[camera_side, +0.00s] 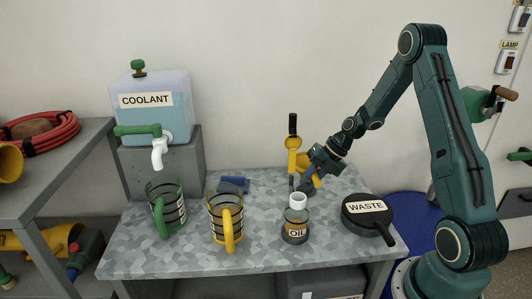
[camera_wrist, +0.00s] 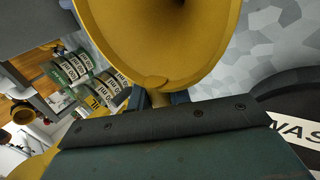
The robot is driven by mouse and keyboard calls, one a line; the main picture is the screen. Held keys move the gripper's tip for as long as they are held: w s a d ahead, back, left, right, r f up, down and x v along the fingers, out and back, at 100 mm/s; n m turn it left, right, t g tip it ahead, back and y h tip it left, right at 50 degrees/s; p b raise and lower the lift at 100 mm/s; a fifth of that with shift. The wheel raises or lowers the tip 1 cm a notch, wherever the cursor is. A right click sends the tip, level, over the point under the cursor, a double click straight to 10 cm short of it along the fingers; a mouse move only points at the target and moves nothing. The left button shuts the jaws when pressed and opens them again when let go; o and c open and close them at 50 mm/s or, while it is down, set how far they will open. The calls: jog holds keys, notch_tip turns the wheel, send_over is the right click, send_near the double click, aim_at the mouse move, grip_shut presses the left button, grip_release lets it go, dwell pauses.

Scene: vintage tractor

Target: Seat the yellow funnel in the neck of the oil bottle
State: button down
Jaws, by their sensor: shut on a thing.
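The yellow funnel (camera_wrist: 150,45) fills the top of the wrist view, with its wide mouth toward the camera. My gripper (camera_wrist: 157,98) is shut on its rim or a tab there; the exact grip is partly hidden. In the side view my gripper (camera_side: 307,185) is above the bench, behind the oil bottle. Yellow parts of the funnel (camera_side: 305,163) show beside the jaws; its spout cannot be made out. The oil bottle (camera_side: 295,229) stands upright at the bench front, with a white neck (camera_side: 298,201). The funnel is apart from the neck.
A black waste pan (camera_side: 367,214) lies right of the bottle. A yellow jug (camera_side: 226,218) and a green jug (camera_side: 166,206) stand left. A blue object (camera_side: 233,184) lies at the back. The coolant tank (camera_side: 150,98) is at left.

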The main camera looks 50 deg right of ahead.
jog(key=shift+r, duration=0.6)
jog(key=shift+r, duration=0.4)
jog(key=shift+r, duration=0.3)
jog(key=shift+r, duration=0.4)
jog(key=shift+r, duration=0.3)
jog(key=shift+r, duration=0.35)
jog(key=shift+w+d+r, duration=0.1)
